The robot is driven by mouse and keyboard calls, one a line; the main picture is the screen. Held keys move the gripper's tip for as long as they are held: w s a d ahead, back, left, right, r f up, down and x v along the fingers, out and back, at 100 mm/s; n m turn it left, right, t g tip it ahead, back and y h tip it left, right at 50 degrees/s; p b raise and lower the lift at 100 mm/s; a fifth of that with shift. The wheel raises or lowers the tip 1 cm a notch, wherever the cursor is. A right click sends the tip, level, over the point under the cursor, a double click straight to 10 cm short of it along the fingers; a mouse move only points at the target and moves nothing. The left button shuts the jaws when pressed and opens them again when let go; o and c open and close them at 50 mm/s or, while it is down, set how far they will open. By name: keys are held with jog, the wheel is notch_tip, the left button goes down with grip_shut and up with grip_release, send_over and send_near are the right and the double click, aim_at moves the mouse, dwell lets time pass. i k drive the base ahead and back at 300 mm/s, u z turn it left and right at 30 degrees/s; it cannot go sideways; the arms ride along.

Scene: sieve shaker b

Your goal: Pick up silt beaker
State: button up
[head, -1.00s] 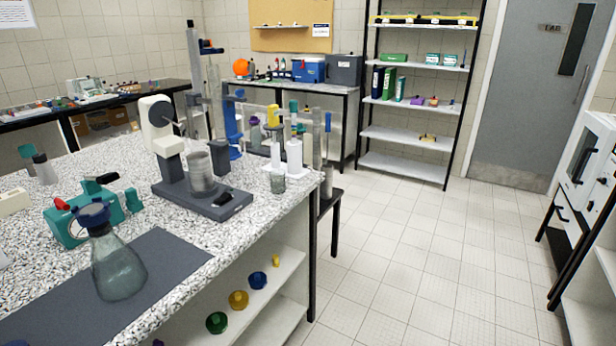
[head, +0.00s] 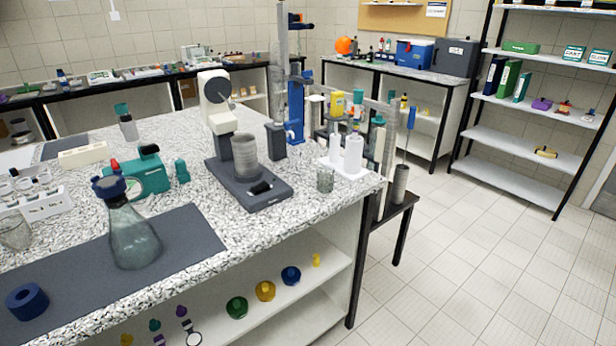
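No label marks a silt beaker in view, so I cannot tell which vessel it is. A small clear glass beaker (head: 325,180) stands upright near the bench's right corner, in front of a white stand (head: 348,165). Another clear glass vessel (head: 15,232) is at the left edge, partly cut off by the frame. A grey cylinder (head: 244,155) sits on the dark base of a white-headed device (head: 218,105). My gripper is not in view.
A large flask with a dark blue cap (head: 134,240) stands on the dark mat (head: 190,235). A blue ring (head: 27,301) lies at the mat's left. A teal device (head: 149,172) is behind the flask. Open tiled floor (head: 450,270) lies right of the bench.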

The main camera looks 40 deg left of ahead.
aim_at(325, 180)
jog(key=u, duration=0.5)
jog(key=i, duration=0.95)
jog(key=u, duration=0.75)
jog(key=k, duration=0.5)
jog(key=z, duration=5.55)
jog(key=k, duration=0.55)
jog(key=u, duration=5.65)
